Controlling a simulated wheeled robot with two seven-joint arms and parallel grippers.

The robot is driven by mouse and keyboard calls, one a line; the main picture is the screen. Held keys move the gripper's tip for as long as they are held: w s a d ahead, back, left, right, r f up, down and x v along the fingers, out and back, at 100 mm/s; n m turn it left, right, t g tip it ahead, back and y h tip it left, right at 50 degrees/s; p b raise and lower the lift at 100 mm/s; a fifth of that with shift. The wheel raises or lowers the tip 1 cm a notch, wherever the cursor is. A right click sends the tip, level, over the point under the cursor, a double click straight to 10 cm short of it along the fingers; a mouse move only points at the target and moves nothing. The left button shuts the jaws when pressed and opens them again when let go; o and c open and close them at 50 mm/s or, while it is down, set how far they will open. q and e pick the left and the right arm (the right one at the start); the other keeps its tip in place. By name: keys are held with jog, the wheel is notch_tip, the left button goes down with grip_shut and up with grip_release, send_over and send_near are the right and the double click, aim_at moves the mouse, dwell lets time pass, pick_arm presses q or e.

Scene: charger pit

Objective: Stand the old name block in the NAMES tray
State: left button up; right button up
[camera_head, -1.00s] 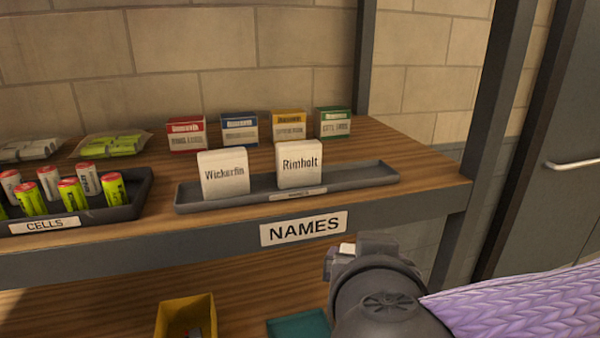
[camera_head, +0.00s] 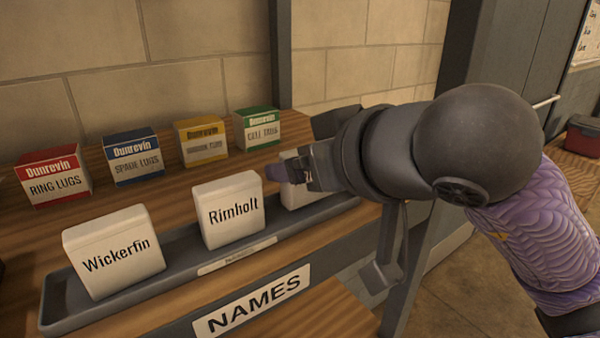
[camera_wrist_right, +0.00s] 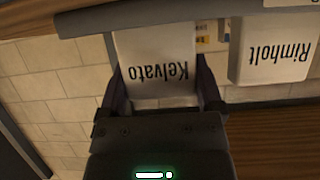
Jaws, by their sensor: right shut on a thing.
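The name block reading Kelvato (camera_wrist_right: 155,62) is white and sits between the fingers of my right gripper (camera_wrist_right: 160,90). In the head view the block (camera_head: 302,198) is upright at the right end of the grey NAMES tray (camera_head: 75,308), partly hidden by my right gripper (camera_head: 298,172). Its base looks in or just over the tray; I cannot tell whether it touches the floor. White blocks reading Wickerfin (camera_head: 112,252) and Rimholt (camera_head: 228,210) stand in the tray to its left. Rimholt also shows in the right wrist view (camera_wrist_right: 272,48), apart from the held block. My left gripper is out of view.
Red (camera_head: 53,177), blue (camera_head: 132,158), yellow (camera_head: 202,140) and green (camera_head: 258,130) boxes stand behind the tray. The NAMES label (camera_head: 252,302) is on the shelf's front edge. A grey shelf post (camera_head: 280,60) rises behind, near the brick wall.

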jog(key=shift+f, duration=0.4)
jog(key=o, duration=1)
jog(key=shift+s+d+r, duration=0.25)
jog(key=shift+r, duration=0.1)
jog(key=v, duration=1.1)
jog(key=shift+s, duration=0.15)
